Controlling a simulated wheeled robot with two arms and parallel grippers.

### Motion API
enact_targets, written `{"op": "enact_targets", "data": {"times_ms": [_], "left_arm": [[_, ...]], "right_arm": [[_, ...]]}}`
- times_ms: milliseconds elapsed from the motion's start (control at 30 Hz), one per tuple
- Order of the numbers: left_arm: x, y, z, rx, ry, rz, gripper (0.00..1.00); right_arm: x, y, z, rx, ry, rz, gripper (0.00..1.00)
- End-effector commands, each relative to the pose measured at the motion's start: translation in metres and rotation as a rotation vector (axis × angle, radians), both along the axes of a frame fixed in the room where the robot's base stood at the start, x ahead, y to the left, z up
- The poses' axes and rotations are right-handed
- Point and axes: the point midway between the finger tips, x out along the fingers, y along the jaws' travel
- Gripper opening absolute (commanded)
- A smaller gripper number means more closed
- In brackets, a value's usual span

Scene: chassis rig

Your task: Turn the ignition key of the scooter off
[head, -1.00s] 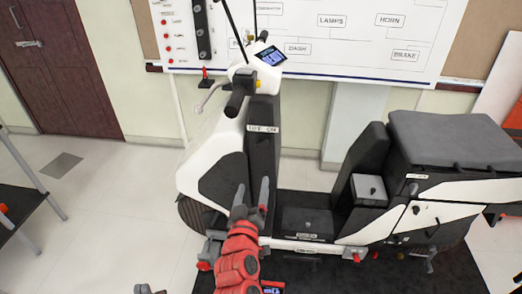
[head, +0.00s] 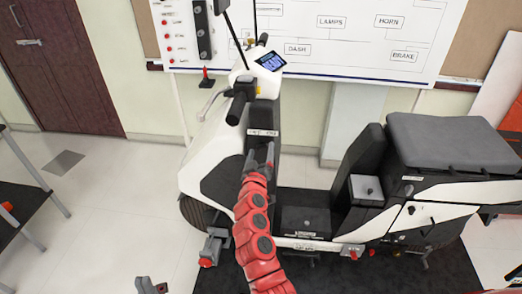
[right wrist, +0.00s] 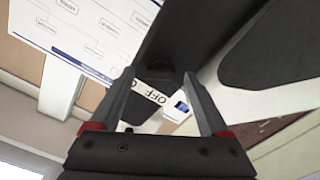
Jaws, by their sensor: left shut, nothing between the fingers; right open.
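The scooter (head: 208,150) stands upright, white and black, with its front column in the middle of the head view. A white OFF/ON label (head: 262,132) is on the black column; it also shows between the fingers in the right wrist view (right wrist: 155,97). A small dark knob-like shape (right wrist: 163,77) beside the label may be the ignition key; its position is unclear. My right gripper (head: 260,160) is open, just below the label in the head view, fingers pointing at the column. Nothing is seen held. My left gripper (head: 151,286) is shut, low at the bottom left edge.
The handlebar grip (head: 236,108) and dash display (head: 269,61) are above the right gripper. The scooter's seat (head: 450,140) and a small grey box (head: 366,188) are to the right. A whiteboard (head: 350,55) hangs behind.

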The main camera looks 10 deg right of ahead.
Motion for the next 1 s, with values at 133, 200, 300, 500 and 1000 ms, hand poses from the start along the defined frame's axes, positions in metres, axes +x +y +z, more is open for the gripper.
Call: {"op": "enact_targets", "data": {"times_ms": [133,200,300,500,1000], "left_arm": [[0.0,0.0001,0.0007,0.0,0.0,0.0,0.0],[0.0001,0.0,0.0006,0.0,0.0,0.0,0.0],[0.0,0.0,0.0006,0.0,0.0,0.0,0.0],[0.0,0.0,0.0006,0.0,0.0,0.0,0.0],[0.0,0.0,0.0007,0.0,0.0,0.0,0.0]], "right_arm": [[0.0054,-0.0019,-0.0014,-0.001,0.004,-0.001,0.8],[0.0058,-0.0019,-0.0017,0.0,0.004,0.0,0.8],[0.0056,-0.0018,-0.0016,0.0,0.003,0.001,0.8],[0.0054,-0.0018,-0.0014,0.0,0.003,0.001,0.57],[0.0053,-0.0014,-0.0012,-0.006,0.005,0.001,0.0]]}}
